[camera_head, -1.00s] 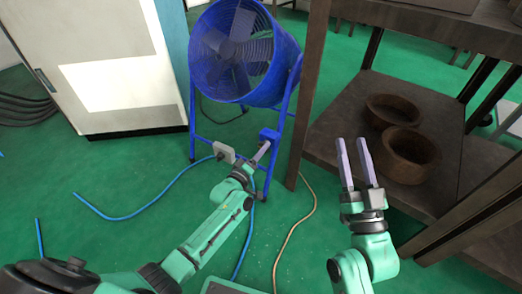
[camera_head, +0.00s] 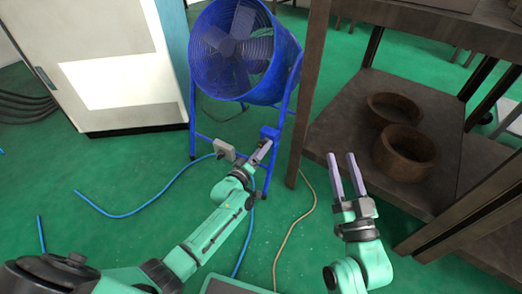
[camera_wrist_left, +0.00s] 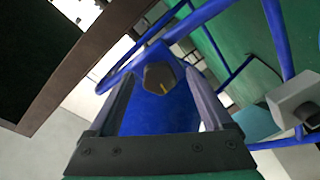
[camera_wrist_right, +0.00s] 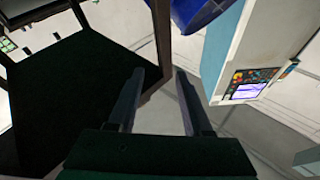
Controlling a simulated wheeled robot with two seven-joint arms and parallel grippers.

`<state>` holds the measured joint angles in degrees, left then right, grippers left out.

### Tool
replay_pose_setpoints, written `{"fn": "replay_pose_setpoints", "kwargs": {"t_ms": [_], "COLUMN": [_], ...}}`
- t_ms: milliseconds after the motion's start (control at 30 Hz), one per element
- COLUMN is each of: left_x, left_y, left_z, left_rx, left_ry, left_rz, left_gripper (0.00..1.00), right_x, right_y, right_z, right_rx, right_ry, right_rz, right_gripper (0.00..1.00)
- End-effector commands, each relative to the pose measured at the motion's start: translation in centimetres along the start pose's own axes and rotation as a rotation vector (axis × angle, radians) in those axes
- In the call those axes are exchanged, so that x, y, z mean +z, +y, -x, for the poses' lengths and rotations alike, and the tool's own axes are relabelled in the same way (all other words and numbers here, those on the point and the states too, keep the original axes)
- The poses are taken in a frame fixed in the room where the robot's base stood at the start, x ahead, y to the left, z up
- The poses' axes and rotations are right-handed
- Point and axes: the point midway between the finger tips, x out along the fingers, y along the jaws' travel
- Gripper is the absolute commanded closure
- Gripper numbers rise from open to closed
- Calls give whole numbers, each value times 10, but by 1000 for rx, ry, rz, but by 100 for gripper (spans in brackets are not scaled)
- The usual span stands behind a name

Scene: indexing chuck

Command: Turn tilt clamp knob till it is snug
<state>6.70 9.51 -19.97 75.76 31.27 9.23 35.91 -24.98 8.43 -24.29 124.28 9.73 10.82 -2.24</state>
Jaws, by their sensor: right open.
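The tilt clamp knob is a dark, many-sided knob (camera_wrist_left: 160,78) with a yellow mark, on the blue fan's clamp in the left wrist view. My left gripper (camera_wrist_left: 158,80) is open, one finger on each side of the knob with gaps showing; I cannot tell how deep the knob sits between them. In the head view my left gripper (camera_head: 262,151) is at the blue clamp block (camera_head: 269,133) on the fan stand, and the knob is hidden there. The blue drum fan (camera_head: 243,55) sits on its tube stand. My right gripper (camera_head: 346,162) is open and empty.
A dark shelf (camera_head: 345,110) with two brown bowls (camera_head: 404,153) stands right, near my right gripper. A grey box (camera_head: 224,149) is on the stand's left. Blue and tan hoses cross the green floor. A pale cabinet (camera_head: 100,30) stands left.

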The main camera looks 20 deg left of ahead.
Motion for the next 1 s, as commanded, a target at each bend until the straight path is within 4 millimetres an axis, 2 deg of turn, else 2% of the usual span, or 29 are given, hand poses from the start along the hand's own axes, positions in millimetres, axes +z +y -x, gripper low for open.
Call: {"fn": "replay_pose_setpoints", "kwargs": {"t_ms": [333, 433, 467, 500, 533, 767, 1000], "left_x": [-1, -2, -2, -2, -1, -2, -2], "left_y": [1, 2, 2, 2, 2, 2, 2], "left_z": [2, 6, 7, 10, 11, 23, 40], "left_rx": [2, 2, 2, 2, 2, 2, 1], "left_ry": [2, 2, 2, 2, 2, 2, 1], "left_rz": [0, 0, 0, 0, 0, 0, 0], "left_gripper": [16, 16, 16, 16, 16, 16, 16], "right_x": [0, 9, 22, 44, 52, 98, 143], "right_y": [0, 0, 0, 0, 0, -5, -14], "right_z": [0, 4, 12, 25, 31, 68, 119], "right_rx": [1, 7, 12, 19, 22, 43, 65], "right_ry": [-5, -38, -78, -143, -170, -330, -516], "right_rz": [-3, -15, -23, -34, -42, -89, -144], "right_gripper": [50, 50, 50, 50, 50, 50, 50]}}
